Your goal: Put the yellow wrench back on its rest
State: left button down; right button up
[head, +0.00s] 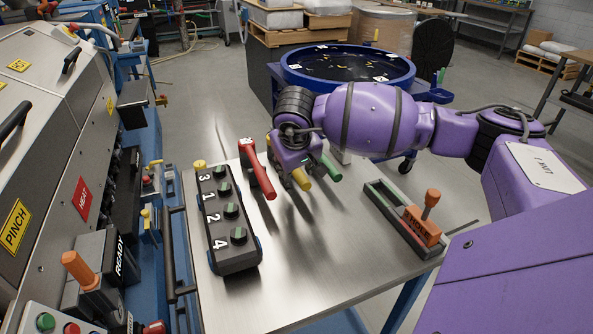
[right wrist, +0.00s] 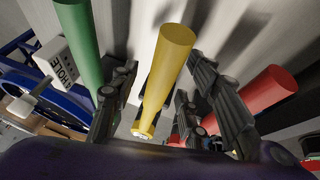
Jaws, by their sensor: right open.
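The yellow wrench (head: 302,179) shows in the head view as a thick yellow handle jutting toward me below my right gripper (head: 287,160). In the right wrist view the yellow wrench (right wrist: 165,62) lies between the spread dark fingers of my right gripper (right wrist: 160,82), with gaps on both sides. The gripper is open. The wrench's far end and whatever bears it are mostly hidden by the gripper, so I cannot tell how it is seated. A red handle (head: 257,170) is on its left and a green handle (head: 330,167) on its right. My left gripper is out of view.
A black button box (head: 233,245) numbered 3, 1, 2, 4 lies left on the metal table (head: 310,285). A tray with an orange handled block (head: 423,226) is at right. The table's front is clear.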

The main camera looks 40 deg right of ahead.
jog(key=v, duration=1.2)
jog(key=shift+a, duration=0.1)
